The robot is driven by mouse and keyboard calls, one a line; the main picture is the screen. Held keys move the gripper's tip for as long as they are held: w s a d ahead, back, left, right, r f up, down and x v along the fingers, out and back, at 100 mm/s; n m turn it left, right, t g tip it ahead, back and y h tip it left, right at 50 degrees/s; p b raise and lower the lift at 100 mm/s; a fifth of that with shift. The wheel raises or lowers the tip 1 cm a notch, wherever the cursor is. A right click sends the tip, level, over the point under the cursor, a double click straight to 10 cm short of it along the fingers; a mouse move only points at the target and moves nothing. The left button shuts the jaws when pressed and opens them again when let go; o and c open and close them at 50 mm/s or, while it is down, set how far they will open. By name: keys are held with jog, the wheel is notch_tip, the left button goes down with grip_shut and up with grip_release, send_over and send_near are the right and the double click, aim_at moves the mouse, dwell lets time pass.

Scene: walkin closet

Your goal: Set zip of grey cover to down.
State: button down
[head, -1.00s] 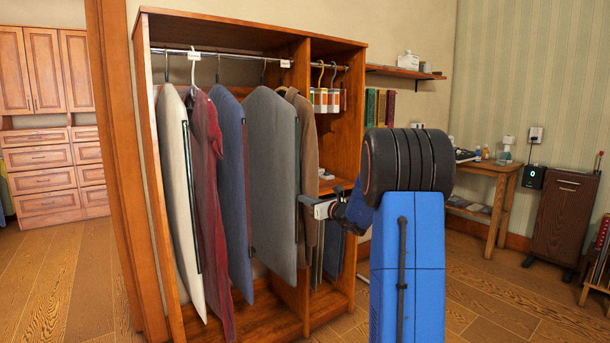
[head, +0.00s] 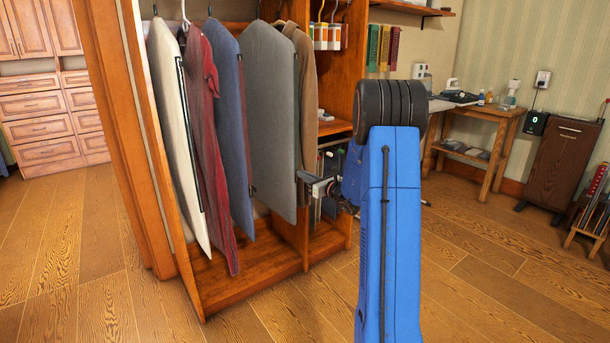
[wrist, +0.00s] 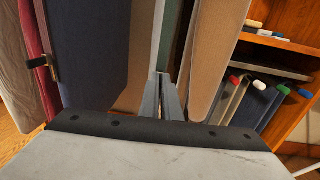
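The grey cover (head: 270,120) hangs in the wooden closet between the blue cover and a brown coat. A dark zip line runs down its right edge. My gripper (head: 306,178) is at that edge, in the lower part of the cover. In the wrist view the fingers (wrist: 161,95) are close together at the cover's narrow edge (wrist: 158,35). They look shut on the zip pull, which is itself hidden between them.
The blue cover (head: 229,110), a red garment (head: 205,110) and a cream cover (head: 178,130) hang to the left. The brown coat (head: 307,90) hangs close behind on the right. Closet shelves (head: 335,127) stand right of it. Floor in front is clear.

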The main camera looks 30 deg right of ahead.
jog(key=c, duration=2)
grip_release()
jog(key=s, duration=0.5)
jog(key=s+d, duration=0.1)
jog(key=s, duration=0.5)
jog(key=s+d, duration=0.1)
jog(key=s, duration=0.5)
jog(key=shift+s+d, duration=0.1)
jog(key=shift+s, duration=0.05)
